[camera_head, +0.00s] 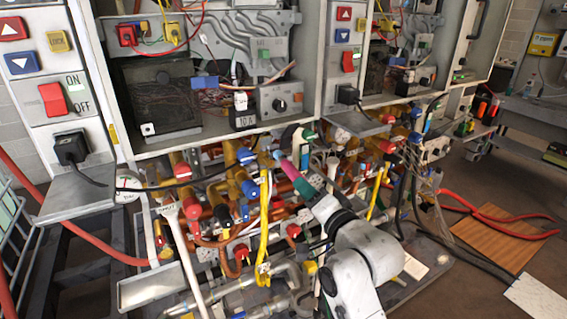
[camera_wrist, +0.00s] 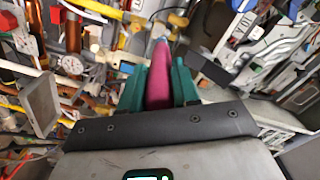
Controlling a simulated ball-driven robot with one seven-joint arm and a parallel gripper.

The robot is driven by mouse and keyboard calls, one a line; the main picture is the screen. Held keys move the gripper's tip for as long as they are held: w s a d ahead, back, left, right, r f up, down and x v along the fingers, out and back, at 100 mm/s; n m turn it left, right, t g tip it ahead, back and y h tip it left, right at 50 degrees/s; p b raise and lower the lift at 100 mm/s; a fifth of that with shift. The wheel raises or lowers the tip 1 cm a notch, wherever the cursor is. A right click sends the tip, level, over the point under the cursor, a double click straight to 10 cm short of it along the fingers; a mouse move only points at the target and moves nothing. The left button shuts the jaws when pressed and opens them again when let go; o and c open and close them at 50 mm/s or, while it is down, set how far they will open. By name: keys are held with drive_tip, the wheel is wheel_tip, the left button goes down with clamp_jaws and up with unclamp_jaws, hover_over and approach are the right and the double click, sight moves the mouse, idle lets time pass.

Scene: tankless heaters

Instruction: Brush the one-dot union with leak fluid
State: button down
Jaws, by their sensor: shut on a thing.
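My gripper (camera_head: 306,186) is shut on a pink-magenta brush (camera_head: 290,170), in front of the pipework under the heater cabinets. In the wrist view the teal fingers of my gripper (camera_wrist: 158,78) clasp the pink handle (camera_wrist: 157,92) from both sides. Several unions and fittings crowd there, but no dot marks can be read, so the one-dot union cannot be picked out.
Yellow straps (camera_head: 265,225) hang just left of my arm. A round gauge (camera_wrist: 71,64) and a grey tray (camera_wrist: 40,103) are left in the wrist view. Grey shelves (camera_head: 75,197) and (camera_head: 358,124) jut from the cabinets.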

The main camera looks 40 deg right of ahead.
sight(282, 167)
drive_tip(key=shift+n+y, duration=0.3)
drive_tip(key=shift+y, duration=0.2)
drive_tip(key=shift+p+x, duration=0.8)
drive_tip(key=shift+x, duration=2.6)
drive_tip(key=shift+w+d+r, duration=0.1)
drive_tip(key=shift+w+d, duration=0.15)
drive_tip(key=shift+w, duration=0.2)
drive_tip(key=shift+w+d, duration=0.25)
drive_tip(key=shift+w, duration=0.2)
drive_tip(key=shift+d, duration=0.1)
